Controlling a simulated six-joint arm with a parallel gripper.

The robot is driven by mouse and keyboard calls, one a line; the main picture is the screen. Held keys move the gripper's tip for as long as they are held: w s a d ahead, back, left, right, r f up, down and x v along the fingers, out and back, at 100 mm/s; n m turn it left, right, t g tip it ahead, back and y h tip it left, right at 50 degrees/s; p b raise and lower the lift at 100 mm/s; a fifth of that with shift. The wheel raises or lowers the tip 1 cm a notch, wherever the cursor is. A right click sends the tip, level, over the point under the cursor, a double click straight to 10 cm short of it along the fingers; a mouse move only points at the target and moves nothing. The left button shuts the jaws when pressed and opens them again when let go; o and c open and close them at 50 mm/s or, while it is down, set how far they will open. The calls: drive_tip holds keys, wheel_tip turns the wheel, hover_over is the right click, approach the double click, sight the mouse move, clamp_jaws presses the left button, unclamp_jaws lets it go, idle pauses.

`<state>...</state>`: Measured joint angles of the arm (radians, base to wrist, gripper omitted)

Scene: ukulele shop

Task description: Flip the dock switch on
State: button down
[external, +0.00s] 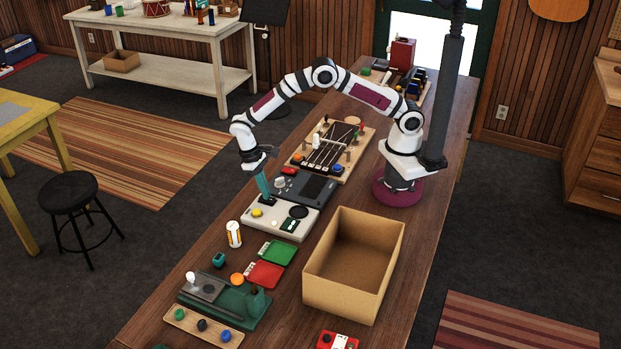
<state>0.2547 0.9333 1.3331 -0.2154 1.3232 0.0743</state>
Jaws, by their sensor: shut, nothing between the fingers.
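My gripper (266,193) points down, its teal fingers shut and empty. The fingertips are at the back left part of a white panel (262,222), just at or above a small dark part there. I cannot tell whether they touch it. The panel also carries a yellow button, a black round pad and a small green-and-black part. A dark grey device (317,187) with a screen and a red button stands right behind the panel. I cannot make out for sure which part is the dock switch, or its position; the fingers may hide it.
An open cardboard box (317,297) stands right of the panel. A wooden board with strings (357,136) lies behind. Bare tabletop shows along the right edge.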

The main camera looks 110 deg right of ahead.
sight(261, 196)
drive_tip(key=shift+w+d, duration=0.1)
drive_tip(key=shift+w, duration=0.05)
drive_tip(key=s+a+v, duration=0.1)
drive_tip(key=v, duration=1.3)
drive_tip(key=shift+s+a+r, duration=0.25)
drive_tip(key=shift+s+a, duration=0.05)
drive_tip(key=shift+s, duration=0.05)
